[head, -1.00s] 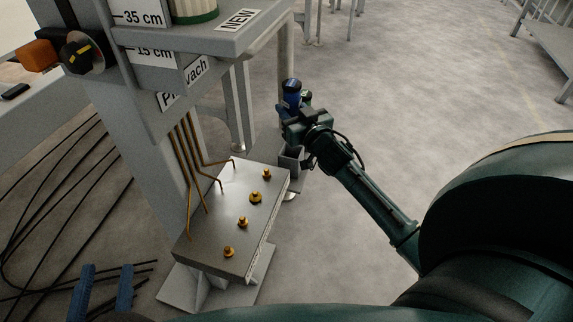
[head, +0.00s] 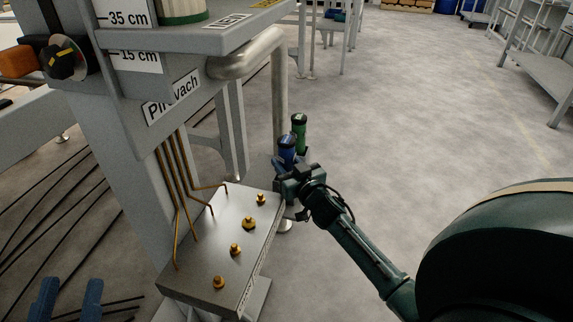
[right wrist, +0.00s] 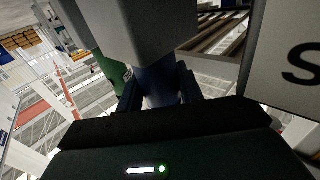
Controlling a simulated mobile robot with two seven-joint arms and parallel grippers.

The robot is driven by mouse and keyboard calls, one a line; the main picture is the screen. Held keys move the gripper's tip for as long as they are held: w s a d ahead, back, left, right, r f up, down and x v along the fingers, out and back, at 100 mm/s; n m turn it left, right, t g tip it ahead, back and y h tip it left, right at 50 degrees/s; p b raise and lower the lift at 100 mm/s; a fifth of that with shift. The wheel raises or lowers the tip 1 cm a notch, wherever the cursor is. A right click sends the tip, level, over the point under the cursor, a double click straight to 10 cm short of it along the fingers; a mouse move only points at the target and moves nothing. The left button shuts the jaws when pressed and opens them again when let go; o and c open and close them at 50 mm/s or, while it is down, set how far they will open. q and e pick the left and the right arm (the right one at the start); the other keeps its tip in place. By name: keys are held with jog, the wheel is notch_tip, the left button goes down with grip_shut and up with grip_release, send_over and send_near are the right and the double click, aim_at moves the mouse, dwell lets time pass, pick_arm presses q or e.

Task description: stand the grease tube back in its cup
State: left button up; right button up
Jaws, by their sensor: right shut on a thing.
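A blue tube (head: 287,147) with a dark cap stands about upright, right of the metal plate in the head view. My right gripper (head: 289,166) is shut on its lower part. In the right wrist view the blue tube (right wrist: 158,82) shows between the fingers, partly hidden by a grey block (right wrist: 150,30). A green tube (head: 299,131) with a black cap stands just behind it. The cup is mostly hidden by my gripper; I cannot tell whether the blue tube is inside it. My left gripper (head: 68,302) is at the lower left, its blue fingers apart and empty.
A metal plate (head: 225,245) with several brass fittings and bent copper pipes lies left of my right gripper. A grey column with signs and a thick pipe (head: 279,90) stands behind. Black cables cross the floor at left. Open floor (head: 400,130) lies to the right.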

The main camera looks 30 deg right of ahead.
jog(key=o, duration=0.8)
jog(key=shift+f, duration=0.15)
jog(key=shift+c, duration=0.2)
jog(key=o, duration=0.4)
pick_arm(q)
jog(key=shift+r, duration=0.1)
pick_arm(e)
jog(key=shift+o, duration=0.2)
jog(key=shift+s+r, duration=0.15)
jog(key=shift+r, duration=0.05)
jog(key=s, duration=0.1)
jog(key=s+p, duration=0.1)
jog(key=s, duration=0.1)
jog(key=s+p, duration=0.1)
jog(key=shift+s+a, duration=0.25)
jog(key=shift+s, duration=0.1)
pick_arm(q)
jog(key=shift+s+a+f+n+g+y+p, duration=0.1)
jog(key=shift+s+f+n+g+y+p, duration=0.1)
jog(key=shift+f+y+p, duration=0.25)
jog(key=shift+s+f+n+g+y+p, duration=0.1)
jog(key=shift+f+g+y+p, duration=0.1)
jog(key=shift+f+y+p, duration=0.2)
pick_arm(e)
send_near(290, 167)
jog(key=shift+f, duration=0.15)
pick_arm(q)
jog(key=shift+f, duration=0.15)
